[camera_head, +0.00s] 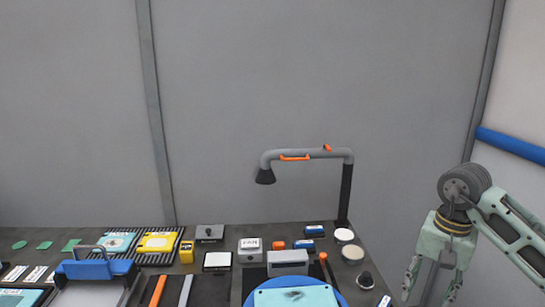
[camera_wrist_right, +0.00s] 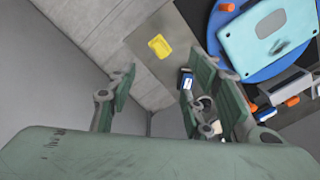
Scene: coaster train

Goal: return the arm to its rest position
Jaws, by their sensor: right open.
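My right arm (camera_head: 512,225) is raised at the right side of the head view. My right gripper (camera_head: 431,288) hangs down from it, beyond the right edge of the workbench (camera_head: 215,292). Its fingers are spread apart with nothing between them. In the right wrist view the gripper (camera_wrist_right: 165,92) also shows open and empty, with grey floor and part of the bench behind it. My left gripper is not in view.
A lamp (camera_head: 308,154) with orange parts stands at the bench's back right. A blue round plate (camera_head: 342,298) carries a light blue panel (camera_head: 292,297). A blue rail (camera_head: 512,145) runs along the right wall.

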